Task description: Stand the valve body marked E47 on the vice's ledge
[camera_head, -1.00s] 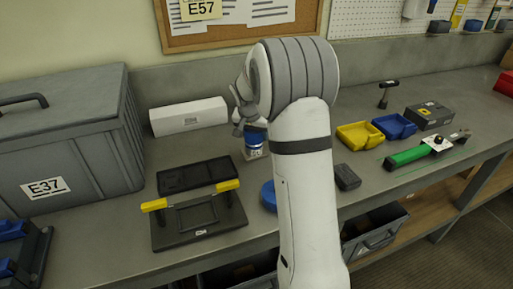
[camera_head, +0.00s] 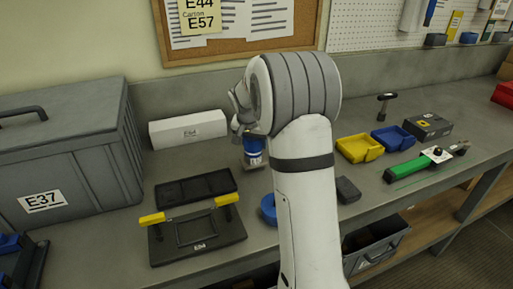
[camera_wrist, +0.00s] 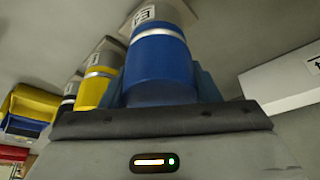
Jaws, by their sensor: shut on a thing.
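My gripper (camera_wrist: 160,95) is shut on a blue valve body (camera_wrist: 160,65) with a silver band and a pale square base. The base carries a white label that I cannot read in full. In the head view the blue valve body (camera_head: 254,146) shows beside my wrist, in front of a long white box, slightly tilted; my arm hides part of it. A green-and-silver tool (camera_head: 425,162) lies at the right. I cannot tell for sure which is the vice.
In the wrist view a yellow valve body (camera_wrist: 95,88) and a darker one (camera_wrist: 70,92) stand beyond. The white box (camera_head: 188,129), a black tray (camera_head: 170,190) and a grey case (camera_head: 75,150) are at the left. Yellow (camera_head: 358,148) and blue bins (camera_head: 393,138) are at the right.

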